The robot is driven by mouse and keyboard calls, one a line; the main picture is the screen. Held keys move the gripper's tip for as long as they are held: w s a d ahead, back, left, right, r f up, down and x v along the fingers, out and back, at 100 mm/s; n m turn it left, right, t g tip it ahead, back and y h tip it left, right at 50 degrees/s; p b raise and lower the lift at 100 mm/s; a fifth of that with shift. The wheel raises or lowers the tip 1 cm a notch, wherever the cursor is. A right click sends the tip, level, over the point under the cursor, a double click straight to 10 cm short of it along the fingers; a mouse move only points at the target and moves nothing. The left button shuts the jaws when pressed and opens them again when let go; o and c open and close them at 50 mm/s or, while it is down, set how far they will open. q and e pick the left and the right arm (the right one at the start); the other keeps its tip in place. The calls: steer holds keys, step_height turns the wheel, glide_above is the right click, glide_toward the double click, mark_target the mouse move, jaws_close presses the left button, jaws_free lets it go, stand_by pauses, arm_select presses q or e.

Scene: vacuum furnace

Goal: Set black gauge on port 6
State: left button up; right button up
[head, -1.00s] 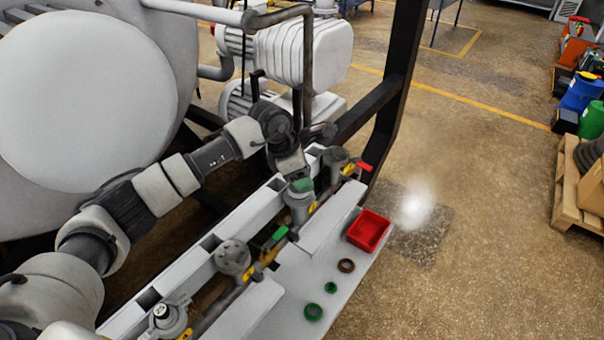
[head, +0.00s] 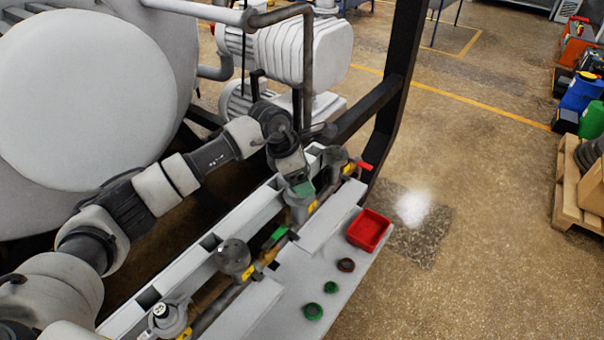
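My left gripper (head: 299,186) points down over one port fitting (head: 299,206) on the pipe rail. A green piece shows at its fingertips; whether it is gripped or belongs to the fitting, I cannot tell. The fingers are too small and covered to show if they are open. Other fittings on the rail are a dark round-topped one (head: 234,256) nearer me, a dark one (head: 336,157) beyond, and a grey clamped one (head: 168,318) at the bottom. I cannot make out a black gauge for certain, and the port numbers are unreadable. My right gripper is not in view.
A red tray (head: 368,230), a brown ring (head: 346,265) and two green rings (head: 322,300) are on the grey shelf (head: 318,267). A red handle (head: 364,166) and a green handle (head: 277,236) stick out from the rail. A dark frame post (head: 395,90) stands behind.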

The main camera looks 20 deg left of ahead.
arm_select(q)
steer(key=b+v, duration=0.3)
steer(key=v, duration=0.7)
steer(key=shift+a+r, duration=0.2)
steer(key=shift+r, duration=0.15)
steer(key=shift+s+f, duration=0.1)
steer(key=shift+s, duration=0.1)
